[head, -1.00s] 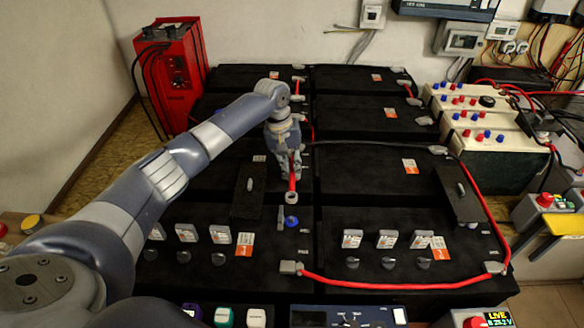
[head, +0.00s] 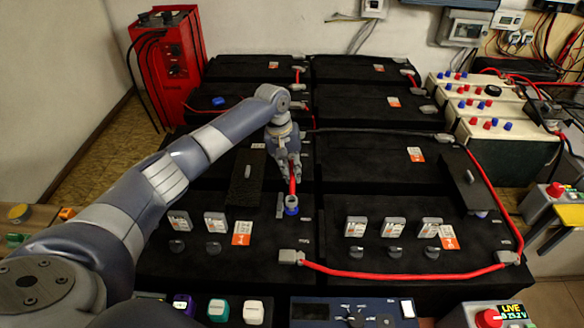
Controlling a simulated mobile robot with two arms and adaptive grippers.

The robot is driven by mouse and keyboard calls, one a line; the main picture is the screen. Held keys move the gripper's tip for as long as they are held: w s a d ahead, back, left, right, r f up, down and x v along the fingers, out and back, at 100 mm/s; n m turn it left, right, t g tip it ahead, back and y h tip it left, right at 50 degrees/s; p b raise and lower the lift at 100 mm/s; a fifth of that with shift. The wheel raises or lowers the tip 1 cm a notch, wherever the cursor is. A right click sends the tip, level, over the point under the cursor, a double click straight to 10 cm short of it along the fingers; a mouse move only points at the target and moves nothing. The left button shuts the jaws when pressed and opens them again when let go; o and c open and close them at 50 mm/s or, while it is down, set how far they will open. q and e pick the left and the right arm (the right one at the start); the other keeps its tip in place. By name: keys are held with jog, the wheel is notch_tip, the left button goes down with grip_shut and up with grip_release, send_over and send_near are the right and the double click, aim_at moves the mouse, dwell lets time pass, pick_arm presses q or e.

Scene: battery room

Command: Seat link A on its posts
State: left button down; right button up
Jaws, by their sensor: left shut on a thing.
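A short red link (head: 293,186), apparently link A, hangs from my left gripper (head: 287,172), which is shut on it. The link runs toward me, and its grey ring-shaped near lug (head: 292,201) shows at or just above a blue-collared post (head: 291,211) on the near left battery (head: 270,265). I cannot tell whether the lug is around the post or still above it. The link's far end and the post there are hidden behind the gripper. My right gripper is not in view.
A long red cable (head: 400,277) joins the near batteries along their front. Black covers (head: 246,178) stand on the left battery and on the right one (head: 464,185). A red charger (head: 165,60) stands at the back left. A meter (head: 345,313) lies at the front.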

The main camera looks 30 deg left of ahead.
pick_arm(q)
jog(key=shift+p, duration=0.65)
dwell(0.6)
jog(key=shift+p, duration=0.7)
dwell(0.6)
jog(key=shift+f, duration=0.6)
dwell(0.9)
jog(key=shift+f+p, duration=0.6)
dwell(0.9)
jog(key=c, duration=1.2)
grip_release()
jog(key=shift+o, duration=0.2)
jog(key=shift+s+r+p, duration=0.1)
jog(key=shift+r+p, duration=3.9)
jog(key=shift+p, duration=0.4)
